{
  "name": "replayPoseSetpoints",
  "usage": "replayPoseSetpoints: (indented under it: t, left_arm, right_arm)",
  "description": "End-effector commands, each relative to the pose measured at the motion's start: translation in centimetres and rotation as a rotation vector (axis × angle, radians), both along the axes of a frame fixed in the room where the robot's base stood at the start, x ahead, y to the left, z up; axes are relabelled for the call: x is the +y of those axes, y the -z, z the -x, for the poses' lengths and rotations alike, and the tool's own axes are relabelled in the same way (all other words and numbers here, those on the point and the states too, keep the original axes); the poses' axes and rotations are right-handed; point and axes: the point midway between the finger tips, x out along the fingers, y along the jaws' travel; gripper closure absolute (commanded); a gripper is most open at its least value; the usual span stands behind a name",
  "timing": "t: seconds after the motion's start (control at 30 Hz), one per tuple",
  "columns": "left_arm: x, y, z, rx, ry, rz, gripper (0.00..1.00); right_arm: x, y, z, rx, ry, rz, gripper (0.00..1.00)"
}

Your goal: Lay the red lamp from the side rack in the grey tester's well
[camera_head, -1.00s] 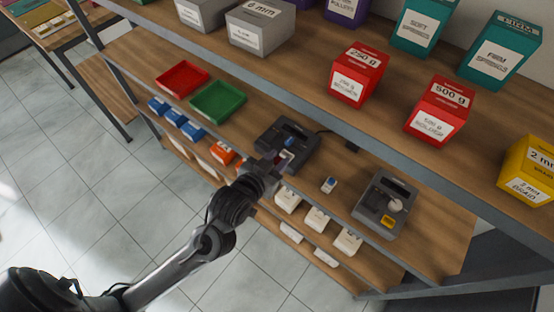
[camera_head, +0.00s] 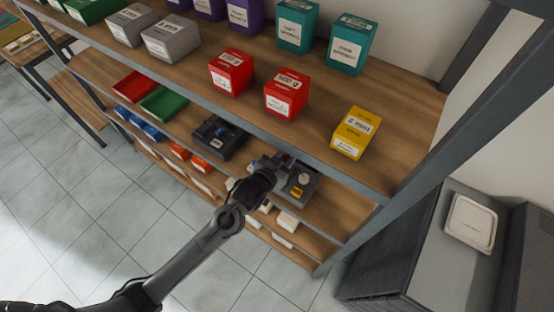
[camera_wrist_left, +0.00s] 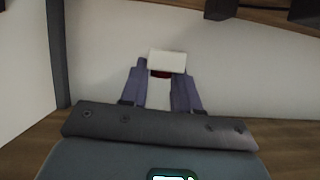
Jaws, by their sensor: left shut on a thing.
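The grey tester (camera_head: 301,190), with a round pale knob and a yellow label, sits on the lower shelf in the head view. My left gripper (camera_head: 277,162) is over its left back part and hides some of it, including any well there. In the left wrist view my left gripper (camera_wrist_left: 161,76) is shut on a small piece with a white block (camera_wrist_left: 167,61) and a red part just below it, which I take for the red lamp. I cannot tell whether it touches the tester. The side rack is not clearly identifiable. My right gripper is not in view.
A darker device (camera_head: 219,136) stands left of the tester. Red (camera_head: 135,85) and green (camera_head: 163,103) trays lie further left. The upper shelf, with red boxes (camera_head: 231,73) and a yellow box (camera_head: 355,133), overhangs behind. A grey cabinet (camera_head: 440,240) stands right.

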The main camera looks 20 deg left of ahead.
Motion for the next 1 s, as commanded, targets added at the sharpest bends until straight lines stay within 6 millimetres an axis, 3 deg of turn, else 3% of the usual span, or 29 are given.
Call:
replayPoseSetpoints:
  t: [0.27, 0.87, 1.0]
  left_arm:
    - [-0.5, 0.7, -0.7, 0.005, 0.016, 0.009, 0.98]
    - [-0.4, 4.6, -0.7, 0.003, 0.016, 0.008, 0.98]
    - [-0.4, 5.3, -0.7, 0.005, 0.015, 0.009, 0.98]
  right_arm:
    - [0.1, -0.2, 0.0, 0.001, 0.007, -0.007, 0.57]
    - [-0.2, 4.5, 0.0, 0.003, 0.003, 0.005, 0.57]
    - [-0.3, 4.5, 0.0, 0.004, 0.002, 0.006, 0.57]
